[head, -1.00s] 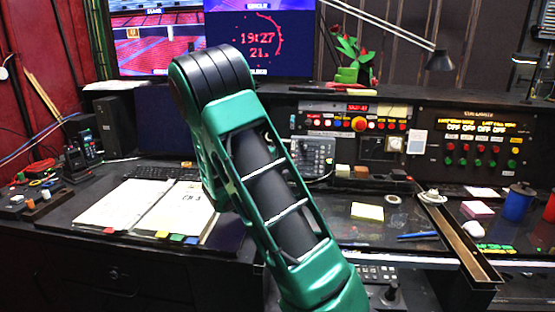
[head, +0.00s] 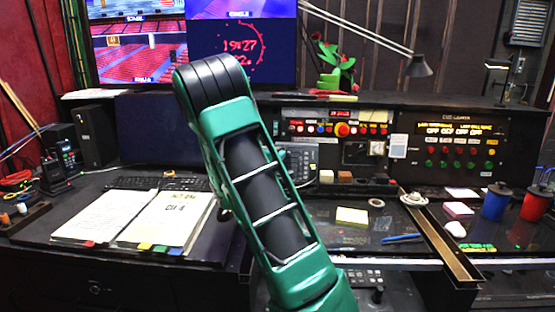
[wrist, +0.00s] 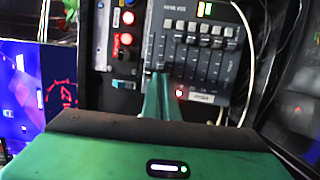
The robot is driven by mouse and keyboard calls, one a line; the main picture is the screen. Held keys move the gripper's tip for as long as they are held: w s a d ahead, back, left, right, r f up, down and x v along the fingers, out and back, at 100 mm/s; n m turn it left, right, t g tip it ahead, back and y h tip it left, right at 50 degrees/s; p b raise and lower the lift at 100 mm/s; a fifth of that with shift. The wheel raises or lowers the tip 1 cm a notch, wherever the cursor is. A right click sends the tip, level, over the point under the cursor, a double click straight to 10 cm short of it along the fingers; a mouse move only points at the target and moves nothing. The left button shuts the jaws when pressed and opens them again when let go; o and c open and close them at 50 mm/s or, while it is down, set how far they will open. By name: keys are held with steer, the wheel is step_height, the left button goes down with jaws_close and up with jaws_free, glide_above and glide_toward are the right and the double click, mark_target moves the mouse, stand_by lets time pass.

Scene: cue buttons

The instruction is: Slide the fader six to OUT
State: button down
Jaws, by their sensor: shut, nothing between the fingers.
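The grey fader panel (wrist: 206,66) fills the upper middle of the wrist view, with several sliders in slots and a row of caps along its upper part. Its lettering is too small to read, so I cannot tell which slider is six or where OUT lies. My gripper (wrist: 159,74) is shut and empty, its green fingertips over the panel's left edge, close to the leftmost slots. I cannot tell whether they touch a cap. In the head view the panel (head: 298,158) shows partly behind my green arm; my gripper is hidden there.
A red light and white label (wrist: 202,98) sit at the panel's near edge. A panel of red buttons (wrist: 126,40) stands left of it. In the head view an open binder (head: 140,215) lies left, a yellow note pad (head: 352,216) right, and a metal rail (head: 440,245) beyond.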

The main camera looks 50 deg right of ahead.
steer(key=shift+s+d, duration=0.85)
steer(key=shift+s, duration=0.2)
